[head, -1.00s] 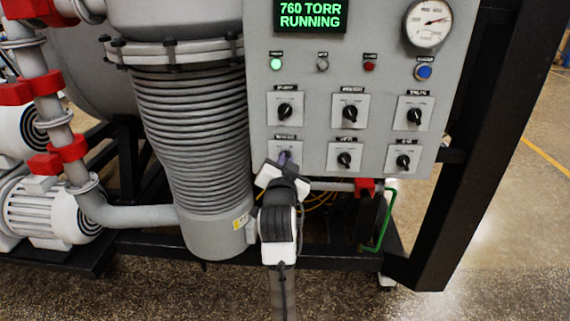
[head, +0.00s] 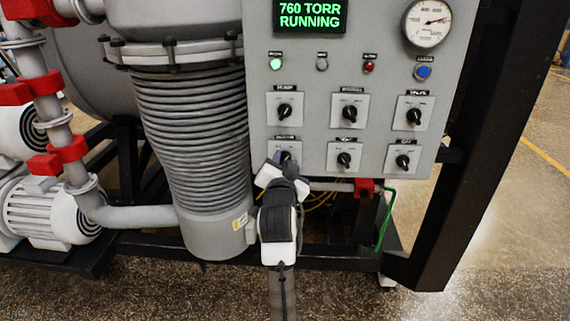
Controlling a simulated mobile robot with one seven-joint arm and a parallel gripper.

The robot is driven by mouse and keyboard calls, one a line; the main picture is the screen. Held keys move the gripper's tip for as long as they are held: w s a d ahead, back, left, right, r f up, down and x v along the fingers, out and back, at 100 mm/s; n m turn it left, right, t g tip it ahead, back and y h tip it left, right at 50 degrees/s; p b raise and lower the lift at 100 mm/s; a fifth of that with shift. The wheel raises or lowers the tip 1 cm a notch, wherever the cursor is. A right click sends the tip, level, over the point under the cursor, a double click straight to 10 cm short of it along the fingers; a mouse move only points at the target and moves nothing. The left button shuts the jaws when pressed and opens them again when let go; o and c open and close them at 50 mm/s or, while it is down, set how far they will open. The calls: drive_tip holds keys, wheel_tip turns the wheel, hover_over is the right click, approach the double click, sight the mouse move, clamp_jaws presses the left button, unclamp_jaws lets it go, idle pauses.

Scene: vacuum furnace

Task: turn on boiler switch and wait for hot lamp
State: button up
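The grey control panel (head: 385,105) carries two rows of black rotary switches on pale plates. The lower-left switch (head: 285,155) is at my gripper (head: 284,160), which covers much of it from below and in front. The fingers are at the knob, but whether they are closed on it is too small to tell. The label above this switch is too small to read with certainty. Under the display are a lit green lamp (head: 275,64), a grey unlit lamp (head: 322,64), a red lamp (head: 369,67) and a blue button (head: 423,72).
The green display (head: 310,14) reads "760 TORR RUNNING". A round gauge (head: 427,23) is at the top right. A ribbed grey cylinder (head: 195,140) stands close left of the panel. Black frame beams (head: 470,150) stand at right; open floor lies in front.

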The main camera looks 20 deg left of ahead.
drive_tip(key=shift+s, duration=0.1)
drive_tip(key=p+v, duration=0.5)
drive_tip(key=v, duration=0.8)
drive_tip(key=shift+s, duration=0.3)
drive_tip(key=shift+d, duration=0.1)
